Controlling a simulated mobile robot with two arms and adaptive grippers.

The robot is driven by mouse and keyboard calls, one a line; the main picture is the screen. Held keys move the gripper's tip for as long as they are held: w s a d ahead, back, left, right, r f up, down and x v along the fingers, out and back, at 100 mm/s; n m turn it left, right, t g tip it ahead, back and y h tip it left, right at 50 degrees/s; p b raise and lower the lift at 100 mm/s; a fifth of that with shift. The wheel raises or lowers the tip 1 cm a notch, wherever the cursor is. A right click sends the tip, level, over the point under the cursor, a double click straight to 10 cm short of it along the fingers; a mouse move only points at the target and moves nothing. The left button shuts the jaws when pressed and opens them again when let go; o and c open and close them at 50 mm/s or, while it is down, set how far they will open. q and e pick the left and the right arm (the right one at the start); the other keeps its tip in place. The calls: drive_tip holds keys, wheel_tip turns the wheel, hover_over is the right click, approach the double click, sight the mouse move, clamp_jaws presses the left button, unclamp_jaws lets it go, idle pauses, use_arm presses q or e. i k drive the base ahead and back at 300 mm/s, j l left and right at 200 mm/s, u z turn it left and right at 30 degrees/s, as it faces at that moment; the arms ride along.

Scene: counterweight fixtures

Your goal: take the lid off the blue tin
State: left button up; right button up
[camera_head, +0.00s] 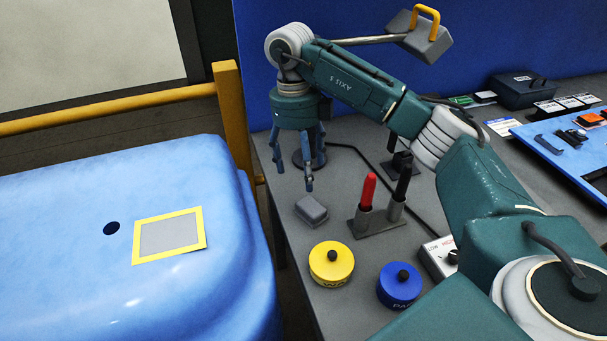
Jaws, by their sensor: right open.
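The blue tin (396,298) stands upright on the grey table near its front, with dark lettering on its side. Its blue lid (388,277) with a black knob is on top. My right arm passes close to the tin's lower right in the picture. My right gripper (294,176) hangs with its fingers down above the back left of the table, well apart from the tin. It is open and nothing shows between its fingers. My left gripper is not in view.
A yellow tin (331,277) stands left of the blue one. A holder (376,222) with red and black handled tools stands behind them. A grey block (311,210) lies below my gripper. A control box (436,257) is at the right. A blue-topped surface (60,230) lies left.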

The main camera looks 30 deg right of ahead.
sight(400, 281)
drive_tip(key=k+j, duration=0.2)
drive_tip(key=k, duration=0.3)
drive_tip(key=k+j, duration=0.15)
drive_tip(key=k, duration=0.3)
drive_tip(key=k+j, duration=0.2)
drive_tip(key=k, duration=0.3)
